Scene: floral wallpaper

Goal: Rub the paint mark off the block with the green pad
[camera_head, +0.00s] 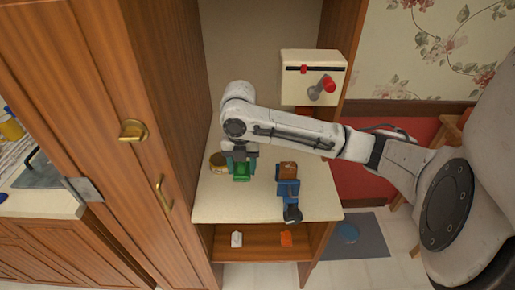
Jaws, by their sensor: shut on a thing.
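The green pad (241,173) is held in my gripper (240,160), which points down over the pale shelf top (225,205). The fingers are shut on the pad. I cannot tell whether the pad touches the shelf top. A brown block (288,169) is to the right of the pad, apart from it, and appears to sit at the back of a blue vise-like holder (288,188) with a dark front end. The block is small in view, and I cannot make out the paint mark on it clearly.
A cream box (313,78) with a red knob stands behind. A white item (237,239) and an orange item (286,238) lie on the lower shelf. A wooden cabinet door (120,80) bounds the left. The front-left shelf top is clear.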

